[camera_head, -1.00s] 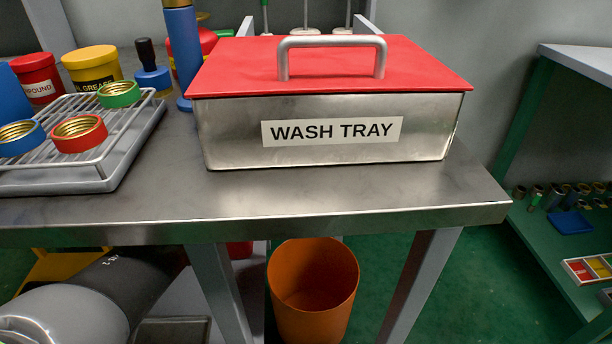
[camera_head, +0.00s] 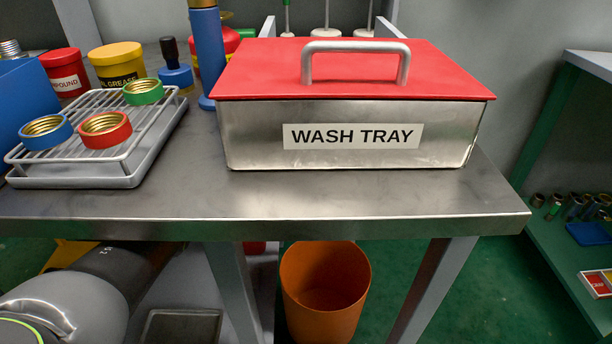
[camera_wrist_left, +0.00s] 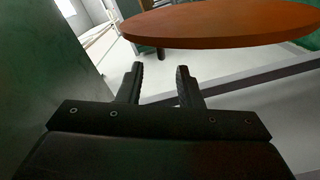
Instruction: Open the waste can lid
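An orange bin (camera_head: 325,292) stands on the floor under the bench. Its inside wall shows through the open top, and I see no lid over it. No label shows on it, so I cannot tell if it is the waste can. In the left wrist view my left gripper (camera_wrist_left: 159,84) is open and empty, with its two black fingers apart. A flat, round orange-brown disc (camera_wrist_left: 225,24) lies beyond the fingertips, clear of them; I cannot tell what it belongs to. My right gripper is in neither view.
A steel wash tray (camera_head: 250,140) with a shut red lid (camera_head: 270,75) stands on the bench (camera_head: 300,205). A wire rack (camera_head: 125,155) with coloured rings is left. Bench legs flank the bin. A green shelf unit (camera_head: 570,255) stands right.

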